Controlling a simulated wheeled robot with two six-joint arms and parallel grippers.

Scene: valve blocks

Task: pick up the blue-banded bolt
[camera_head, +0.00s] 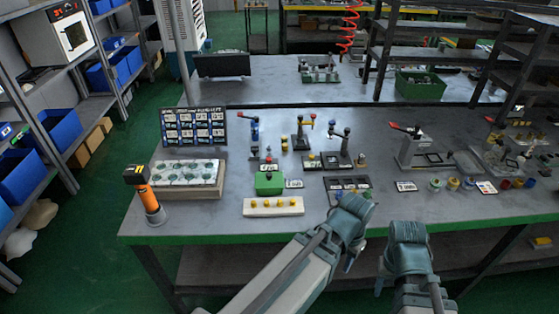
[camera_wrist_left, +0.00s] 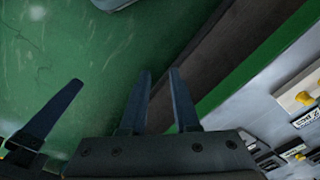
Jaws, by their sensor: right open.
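I cannot single out the blue-banded bolt with certainty. Small pieces stand in a dark tray (camera_head: 347,188) near the bench's front edge, just behind my left gripper. My left gripper (camera_head: 352,261) hangs at the front edge, pointing down. The left wrist view shows its two dark fingers (camera_wrist_left: 159,72) apart with nothing between them. My right gripper (camera_head: 408,288) is to the right, in front of the bench edge, open with nothing seen in it. Another dark finger (camera_wrist_left: 50,115) shows at the left of the wrist view.
A white block with yellow knobs (camera_head: 274,206), a green box (camera_head: 269,183) and a black fixture (camera_head: 328,161) stand on the bench. Small coloured cylinders (camera_head: 452,184) stand at the right. An orange tool (camera_head: 149,199) stands at the left corner. Bench around the tray is partly clear.

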